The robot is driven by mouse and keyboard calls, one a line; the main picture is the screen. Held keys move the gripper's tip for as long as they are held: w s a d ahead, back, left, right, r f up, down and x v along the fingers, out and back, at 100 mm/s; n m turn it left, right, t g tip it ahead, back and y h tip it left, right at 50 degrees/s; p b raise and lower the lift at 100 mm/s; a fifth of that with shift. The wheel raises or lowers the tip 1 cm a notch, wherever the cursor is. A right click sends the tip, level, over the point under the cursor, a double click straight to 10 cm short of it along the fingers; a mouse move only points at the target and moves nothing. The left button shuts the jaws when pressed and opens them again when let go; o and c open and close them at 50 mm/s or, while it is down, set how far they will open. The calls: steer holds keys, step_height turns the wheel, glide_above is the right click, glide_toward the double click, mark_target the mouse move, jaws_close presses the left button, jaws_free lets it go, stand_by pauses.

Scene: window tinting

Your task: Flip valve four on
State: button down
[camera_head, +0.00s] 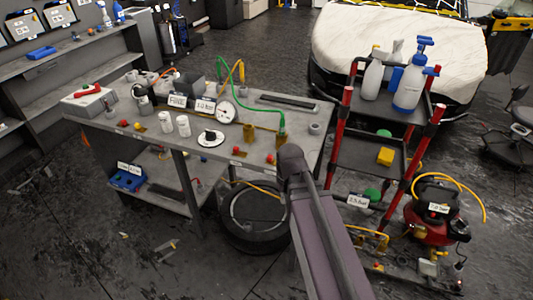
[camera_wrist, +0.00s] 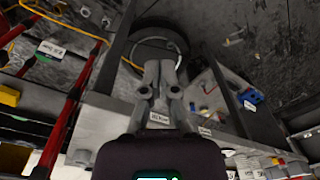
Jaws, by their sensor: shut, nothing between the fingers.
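The grey workbench (camera_head: 300,118) carries several small red-handled valves along its front edge. One red valve (camera_head: 270,158) is near the bench's right end, another (camera_head: 236,151) is to its left, and one more (camera_head: 123,122) is far left. Small labels sit on the front edge, too small to read, so I cannot tell which is valve four. My gripper (camera_wrist: 160,70) is shut and empty in the wrist view, with the bench's front edge and a pale label behind it. In the head view my arm ends by the bench's front right; its fingers are hidden there.
A red-posted cart (camera_head: 335,140) with spray bottles (camera_head: 408,88) stands right of the bench. A red compressor (camera_head: 436,215) is on the floor beside it. A black tyre (camera_head: 254,218) lies under the bench. A pressure gauge (camera_head: 226,112) and white cups (camera_head: 183,125) stand on the bench.

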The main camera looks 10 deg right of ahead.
mark_target(253, 157)
steer(key=w+a+r+n+y+p, duration=0.1)
steer(key=w+r+n+p, duration=0.1)
steer(key=w, duration=0.6)
steer(key=w+a+r+n+t+y+p, duration=0.1)
steer(key=w+r+n+p, duration=0.1)
steer(key=w+n, duration=0.3)
steer(key=w+a+r+n+p, duration=0.1)
steer(key=w+r+n+p, duration=0.1)
steer(key=w, duration=1)
steer(key=shift+r+n+t+y, duration=0.4)
steer(key=shift+r+n, duration=0.5)
steer(key=shift+f, duration=0.15)
steer(key=b+x, duration=0.9)
steer(key=x, duration=0.1)
steer(key=shift+s+d, duration=0.5)
steer(key=shift+d, duration=0.35)
steer(key=shift+s+d, duration=0.5)
steer(key=shift+d, duration=0.35)
steer(key=shift+s+a, duration=0.1)
steer(key=shift+s, duration=0.05)
